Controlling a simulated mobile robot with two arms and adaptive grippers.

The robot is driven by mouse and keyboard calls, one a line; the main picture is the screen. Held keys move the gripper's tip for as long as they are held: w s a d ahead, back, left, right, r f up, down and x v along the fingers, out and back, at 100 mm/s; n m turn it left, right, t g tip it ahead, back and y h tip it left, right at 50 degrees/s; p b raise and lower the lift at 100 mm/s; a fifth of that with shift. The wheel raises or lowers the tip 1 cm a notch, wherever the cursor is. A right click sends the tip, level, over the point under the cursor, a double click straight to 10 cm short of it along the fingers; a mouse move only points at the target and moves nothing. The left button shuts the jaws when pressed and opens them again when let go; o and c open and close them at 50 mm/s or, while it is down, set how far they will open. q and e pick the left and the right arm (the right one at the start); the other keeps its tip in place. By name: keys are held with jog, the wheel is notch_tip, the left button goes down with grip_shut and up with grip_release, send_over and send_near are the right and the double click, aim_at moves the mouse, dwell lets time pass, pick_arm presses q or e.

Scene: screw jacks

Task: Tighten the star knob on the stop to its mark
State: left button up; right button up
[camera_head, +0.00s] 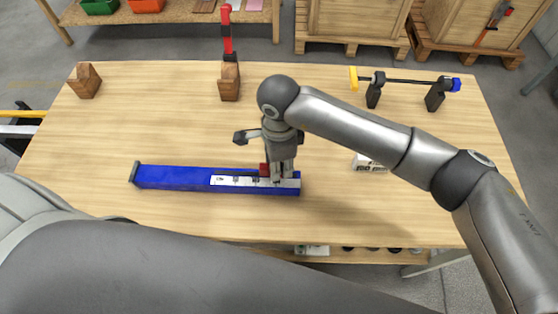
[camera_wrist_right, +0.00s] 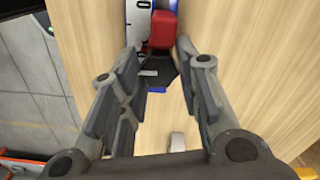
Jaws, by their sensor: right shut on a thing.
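The blue rail (camera_head: 180,178) lies along the front of the table, with a pale scale plate (camera_head: 225,180) on its right part. The red stop (camera_head: 264,169) sits at the rail's right part, mostly behind my right gripper (camera_head: 281,178). In the wrist view the red stop (camera_wrist_right: 163,28) shows beyond the fingertips. A dark star knob (camera_wrist_right: 160,72) lies between the fingers of my right gripper (camera_wrist_right: 158,50), which is shut on it. A light strip and a small blue patch show at the knob. In the head view the knob is hidden. My left gripper is out of view.
Two wooden blocks (camera_head: 86,80) (camera_head: 229,90) stand at the back left, with a red tool (camera_head: 227,35) at the second. A bar on two dark stands (camera_head: 405,82) is at the back right. A small white box (camera_head: 366,163) lies right of the rail.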

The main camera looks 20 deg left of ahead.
jog(key=shift+f+m+b, duration=0.25)
jog(key=shift+m+b, duration=0.95)
jog(key=shift+b, duration=0.45)
jog(key=shift+r+m+b, duration=0.2)
jog(key=shift+m+b, duration=0.6)
jog(key=shift+m, duration=0.3)
jog(key=shift+r, duration=0.1)
jog(key=o, duration=1)
jog(key=shift+r, duration=0.1)
notch_tip(320, 180, up, 12)
jog(key=shift+f, duration=0.1)
